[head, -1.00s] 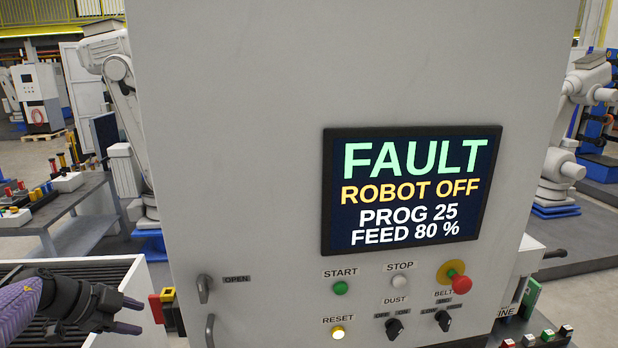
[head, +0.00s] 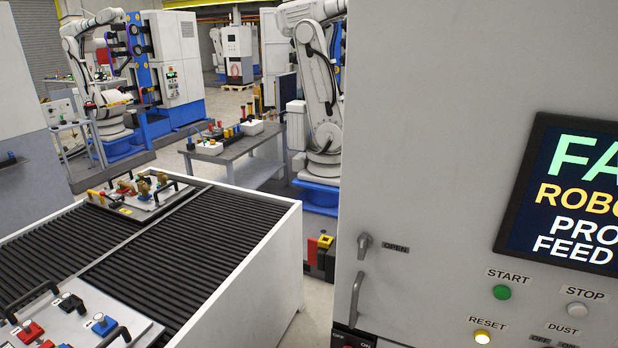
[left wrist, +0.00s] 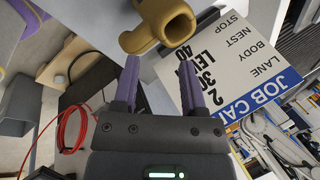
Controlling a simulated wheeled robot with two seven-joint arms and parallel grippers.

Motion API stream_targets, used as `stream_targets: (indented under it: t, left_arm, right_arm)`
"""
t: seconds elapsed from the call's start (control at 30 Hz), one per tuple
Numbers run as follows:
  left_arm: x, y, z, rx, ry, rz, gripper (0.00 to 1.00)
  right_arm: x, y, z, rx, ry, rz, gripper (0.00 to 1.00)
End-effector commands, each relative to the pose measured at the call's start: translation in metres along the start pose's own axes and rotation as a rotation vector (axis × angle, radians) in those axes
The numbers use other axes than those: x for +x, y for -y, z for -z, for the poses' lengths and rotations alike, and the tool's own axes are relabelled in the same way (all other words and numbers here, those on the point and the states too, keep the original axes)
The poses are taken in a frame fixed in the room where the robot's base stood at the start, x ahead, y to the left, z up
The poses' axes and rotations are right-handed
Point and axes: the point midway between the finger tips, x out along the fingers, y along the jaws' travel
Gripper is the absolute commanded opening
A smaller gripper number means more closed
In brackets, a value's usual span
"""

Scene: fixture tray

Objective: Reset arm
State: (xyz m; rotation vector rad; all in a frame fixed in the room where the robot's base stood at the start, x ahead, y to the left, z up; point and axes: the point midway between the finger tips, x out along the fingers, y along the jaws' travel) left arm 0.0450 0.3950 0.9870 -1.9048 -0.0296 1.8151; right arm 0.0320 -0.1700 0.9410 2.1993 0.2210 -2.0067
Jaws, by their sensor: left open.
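My left gripper (left wrist: 158,65) shows in the left wrist view, with two purple fingers apart and nothing between them. A mustard-yellow hooked part (left wrist: 160,26) lies just past the fingertips; whether they touch cannot be told. My left gripper is outside the head view, and my right gripper is in neither view. In the head view the grey cabinet (head: 430,130) carries a partly cut-off screen (head: 570,195), a lit yellow RESET button (head: 482,337) and a green START button (head: 502,292).
A white-walled roller conveyor (head: 255,265) holds a tray with several fittings (head: 118,207) at the back and another with red, black and blue parts (head: 120,330) in front. In the left wrist view are a job card (left wrist: 225,70) and a red cable (left wrist: 70,125).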

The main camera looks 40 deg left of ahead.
Motion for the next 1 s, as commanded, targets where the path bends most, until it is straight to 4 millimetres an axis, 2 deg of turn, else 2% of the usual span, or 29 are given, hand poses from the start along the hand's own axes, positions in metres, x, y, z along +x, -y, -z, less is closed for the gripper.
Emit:
stream_targets:
  t: [0.03, 0.1, 0.2, 0.33, 0.4, 0.57, 0.67, 0.8, 0.9, 1.0]
  left_arm:
    - [-0.001, -0.039, 0.009, -0.026, -0.014, -0.061, 0.54]
    - [-0.005, -0.089, 0.022, -0.06, -0.032, -0.141, 0.54]
    - [-0.018, -0.153, 0.041, -0.103, -0.055, -0.246, 0.54]
    - [-0.042, -0.227, 0.068, -0.156, -0.083, -0.371, 0.54]
    - [0.004, -0.236, 0.065, -0.149, -0.079, -0.358, 0.54]
    - [0.071, -0.26, 0.064, -0.144, -0.075, -0.354, 0.54]
    - [0.12, -0.279, 0.062, -0.14, -0.069, -0.352, 0.54]
    - [0.197, -0.308, 0.057, -0.132, -0.055, -0.352, 0.54]
    - [0.236, -0.323, 0.053, -0.127, -0.044, -0.352, 0.54]
    - [0.254, -0.331, 0.051, -0.124, -0.038, -0.352, 0.54]
  right_arm:
    - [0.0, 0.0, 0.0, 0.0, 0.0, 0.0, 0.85]
    - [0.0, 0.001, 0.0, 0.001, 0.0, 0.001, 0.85]
    - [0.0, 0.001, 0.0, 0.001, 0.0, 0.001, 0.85]
    - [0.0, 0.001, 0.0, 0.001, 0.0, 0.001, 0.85]
    - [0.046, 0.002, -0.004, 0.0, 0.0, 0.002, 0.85]
    - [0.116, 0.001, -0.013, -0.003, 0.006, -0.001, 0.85]
    - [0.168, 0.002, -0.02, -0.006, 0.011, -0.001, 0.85]
    - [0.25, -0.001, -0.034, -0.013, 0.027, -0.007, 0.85]
    - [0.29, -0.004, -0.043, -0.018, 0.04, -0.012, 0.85]
    - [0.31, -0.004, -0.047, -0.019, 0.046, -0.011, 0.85]
